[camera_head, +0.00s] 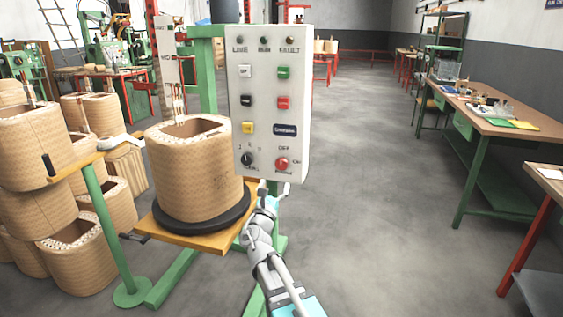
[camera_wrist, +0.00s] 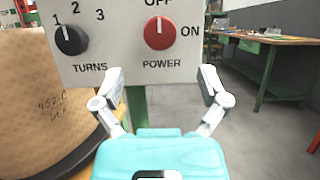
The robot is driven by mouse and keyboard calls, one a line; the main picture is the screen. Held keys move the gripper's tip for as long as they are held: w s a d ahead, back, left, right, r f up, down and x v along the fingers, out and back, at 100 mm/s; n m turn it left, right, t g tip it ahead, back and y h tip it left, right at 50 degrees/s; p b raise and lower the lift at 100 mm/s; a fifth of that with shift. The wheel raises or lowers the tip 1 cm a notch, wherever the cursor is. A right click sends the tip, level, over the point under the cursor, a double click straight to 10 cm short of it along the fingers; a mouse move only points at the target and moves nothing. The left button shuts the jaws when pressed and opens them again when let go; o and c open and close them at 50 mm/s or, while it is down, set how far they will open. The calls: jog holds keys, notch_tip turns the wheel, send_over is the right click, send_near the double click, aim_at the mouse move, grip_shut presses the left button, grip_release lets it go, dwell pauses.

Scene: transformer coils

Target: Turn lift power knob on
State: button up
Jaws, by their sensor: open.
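The red power knob (camera_head: 282,164) is at the lower right of the grey-white control panel (camera_head: 246,112). In the wrist view the power knob (camera_wrist: 159,33) shows large, between the labels OFF above and ON to its right. Its white mark appears to point up toward OFF. My gripper (camera_head: 274,188) is just below the panel's lower edge in the head view. In the wrist view my gripper (camera_wrist: 160,82) has its two fingers spread apart, below the knob and not touching it. Nothing is between the fingers.
A black turns knob (camera_wrist: 70,40) is left of the power knob. Coloured buttons, including a green one (camera_head: 284,72), sit higher on the panel. A large wound coil (camera_head: 194,170) stands close on the left. A workbench (camera_head: 480,122) is at right; the floor between is clear.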

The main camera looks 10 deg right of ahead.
aim_at(281, 166)
jog(key=p+x, duration=0.2)
jog(key=x, duration=0.6)
jog(key=shift+w+r+p, duration=0.15)
jog(key=shift+w+p, duration=0.1)
jog(key=shift+p, duration=0.15)
jog(key=c, duration=1.1)
jog(key=shift+c, duration=0.2)
